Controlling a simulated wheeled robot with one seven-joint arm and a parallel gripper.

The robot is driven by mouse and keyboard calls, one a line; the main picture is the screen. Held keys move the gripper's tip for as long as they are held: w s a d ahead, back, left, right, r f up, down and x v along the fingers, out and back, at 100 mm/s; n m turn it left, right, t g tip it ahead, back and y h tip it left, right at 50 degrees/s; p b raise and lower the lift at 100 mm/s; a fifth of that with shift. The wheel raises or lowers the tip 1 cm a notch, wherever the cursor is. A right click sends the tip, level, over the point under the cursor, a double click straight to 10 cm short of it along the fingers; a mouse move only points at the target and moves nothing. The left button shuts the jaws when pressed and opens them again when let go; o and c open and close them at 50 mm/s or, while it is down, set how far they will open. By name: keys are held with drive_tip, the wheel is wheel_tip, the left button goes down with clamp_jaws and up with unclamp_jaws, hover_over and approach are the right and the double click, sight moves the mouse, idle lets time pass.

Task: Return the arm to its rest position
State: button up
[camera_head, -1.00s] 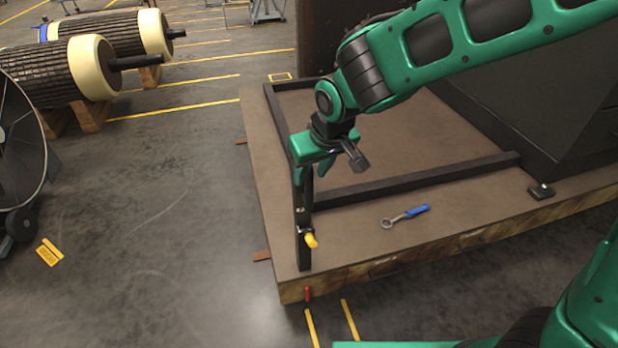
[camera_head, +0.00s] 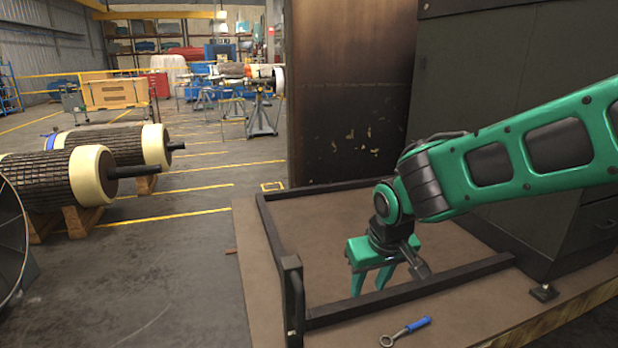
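My green arm reaches in from the right edge. My gripper (camera_head: 372,292) hangs with its fingers pointing down over the brown platform, inside the dark frame. Its two green fingers stand apart with nothing visible between them. The upright dark post (camera_head: 292,302) at the frame's near left corner is to the left of my gripper and apart from it. The fingertips are in view near the front bar of the frame.
A wrench with a blue handle (camera_head: 406,330) lies on the platform (camera_head: 262,300) in front of the frame bar (camera_head: 410,291). A dark cabinet (camera_head: 500,130) and a scorched panel (camera_head: 350,95) stand behind. Rotors (camera_head: 55,180) lie on wooden blocks at left. The floor between is clear.

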drive_tip(key=s+d+r+m+g+h, duration=0.1)
drive_tip(key=s+d+m, duration=0.3)
drive_tip(key=d, duration=0.6)
drive_tip(key=s+d+r+m+g+h, duration=0.1)
drive_tip(key=s+d, duration=0.5)
drive_tip(key=d, duration=0.5)
drive_tip(key=s+d+m+g+y, duration=0.1)
drive_tip(key=s+d+m, duration=0.3)
drive_tip(key=s, duration=1)
drive_tip(key=d, duration=0.3)
drive_tip(key=shift+s+m+g+y, duration=0.25)
drive_tip(key=shift+m+g+y, duration=0.05)
drive_tip(key=shift+g, duration=0.1)
drive_tip(key=shift+r, duration=0.1)
drive_tip(key=shift+w+f, duration=0.25)
drive_tip(key=shift+w, duration=0.4)
